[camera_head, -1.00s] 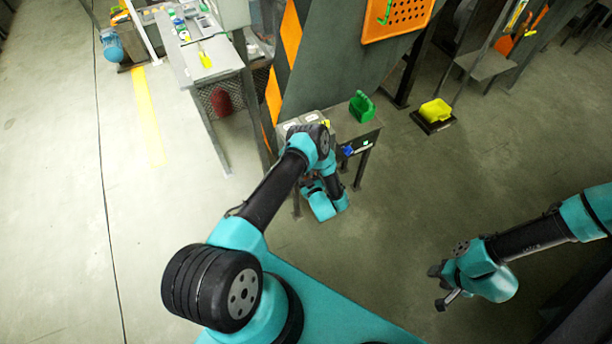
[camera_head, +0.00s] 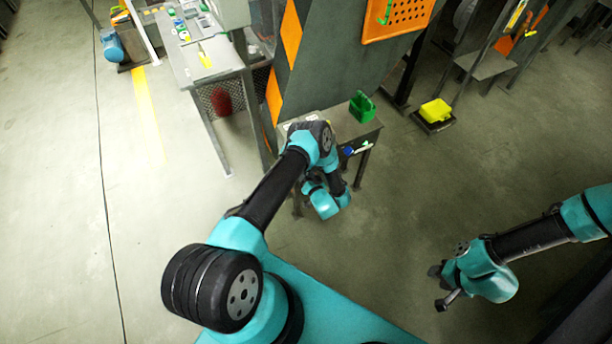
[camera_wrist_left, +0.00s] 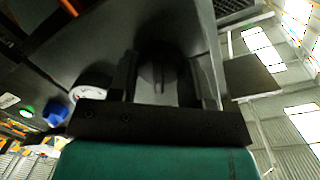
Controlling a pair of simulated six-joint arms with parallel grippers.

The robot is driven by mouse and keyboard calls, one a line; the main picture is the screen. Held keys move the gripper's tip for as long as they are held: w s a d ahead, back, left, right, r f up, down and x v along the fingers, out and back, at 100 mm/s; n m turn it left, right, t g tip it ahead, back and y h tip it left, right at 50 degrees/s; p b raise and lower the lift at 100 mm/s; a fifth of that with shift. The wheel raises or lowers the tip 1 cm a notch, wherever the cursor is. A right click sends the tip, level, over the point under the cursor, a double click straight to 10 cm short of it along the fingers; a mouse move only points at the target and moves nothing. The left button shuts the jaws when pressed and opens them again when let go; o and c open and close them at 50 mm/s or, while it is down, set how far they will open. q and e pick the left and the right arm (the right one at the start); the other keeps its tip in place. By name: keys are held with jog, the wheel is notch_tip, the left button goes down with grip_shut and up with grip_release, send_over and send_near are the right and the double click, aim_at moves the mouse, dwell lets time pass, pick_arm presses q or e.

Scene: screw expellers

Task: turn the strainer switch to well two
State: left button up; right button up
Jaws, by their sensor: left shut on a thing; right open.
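In the left wrist view, my left gripper (camera_wrist_left: 165,62) has its fingers on both sides of a dark round knob with a raised bar, which I take to be the strainer switch (camera_wrist_left: 158,74). The gripper is shut on it. Its markings are too dark to read, so I cannot tell which well it points to. In the head view, my left wrist hangs before the small panel table (camera_head: 340,128) and hides the fingers and the switch. My right gripper (camera_head: 438,288) is open and empty over the floor at the right.
A green bin (camera_head: 362,106) stands on the table. A yellow bin (camera_head: 435,111) stands farther right. The floor between my arms is clear.

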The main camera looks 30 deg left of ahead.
pick_arm(q)
jog(key=shift+m+g, duration=0.3)
jog(key=shift+m, duration=1.5)
jog(key=o, duration=0.9)
jog(key=shift+d, duration=0.1)
jog(key=v, duration=1.7)
jog(key=shift+d+f, duration=0.15)
jog(key=shift+d, duration=0.05)
